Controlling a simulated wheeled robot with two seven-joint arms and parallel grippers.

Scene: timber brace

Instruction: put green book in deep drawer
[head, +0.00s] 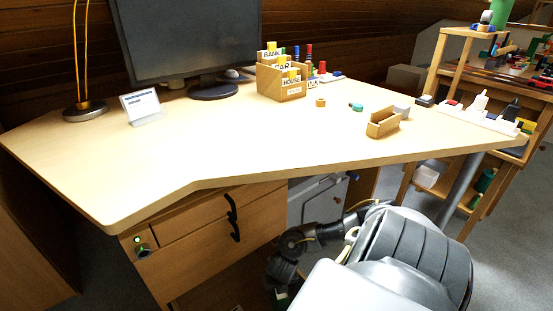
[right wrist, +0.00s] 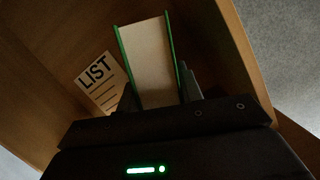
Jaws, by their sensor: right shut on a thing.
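The green book (right wrist: 147,58) stands edge-on in the right wrist view, its pale pages between green covers. My right gripper (right wrist: 158,92) is shut on it, one finger at each cover, inside a wooden compartment (right wrist: 215,45). In the head view my right arm reaches down beside the desk's drawer unit, and its gripper end is low and mostly hidden. The unit has an upper drawer front (head: 190,211) and a deeper front (head: 215,240) below it, both with dark handles and both looking shut. My left gripper is in neither view.
A paper marked LIST (right wrist: 101,81) lies left of the book. The desktop (head: 230,140) overhangs the drawers; it carries a monitor (head: 185,35), a labelled wooden box (head: 281,80) and a small open tray (head: 383,123). A low open space lies under the drawers.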

